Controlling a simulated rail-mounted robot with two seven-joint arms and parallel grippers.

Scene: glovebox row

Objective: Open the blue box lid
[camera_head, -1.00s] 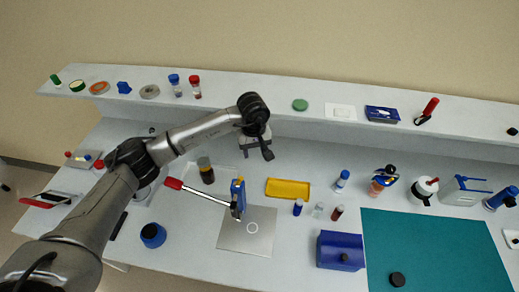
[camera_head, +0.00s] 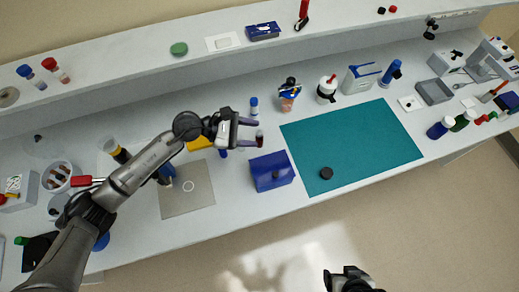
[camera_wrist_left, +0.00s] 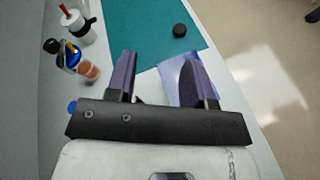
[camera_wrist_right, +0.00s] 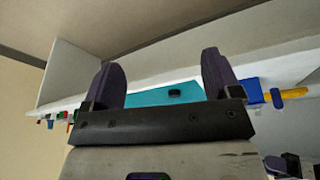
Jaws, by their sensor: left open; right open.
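The blue box (camera_head: 272,171) stands on the white bench at the left edge of the teal mat. Its lid looks shut, and a small dark knob shows on it. My left gripper (camera_head: 260,133) is open and empty, above and behind the box in the head view. In the left wrist view the box (camera_wrist_left: 177,76) shows beyond the fingers, partly covered by the right finger. My right gripper (camera_head: 350,275) is at the bottom of the head view, off the bench. In the right wrist view its fingers (camera_wrist_right: 160,65) are apart with nothing between them.
The teal mat (camera_head: 375,140) carries only a black puck (camera_head: 326,173). A grey plate (camera_head: 200,197) lies left of the box. Small vials and an orange-bodied bottle (camera_head: 289,92) stand behind the box. The shelf (camera_head: 130,72) runs along the back.

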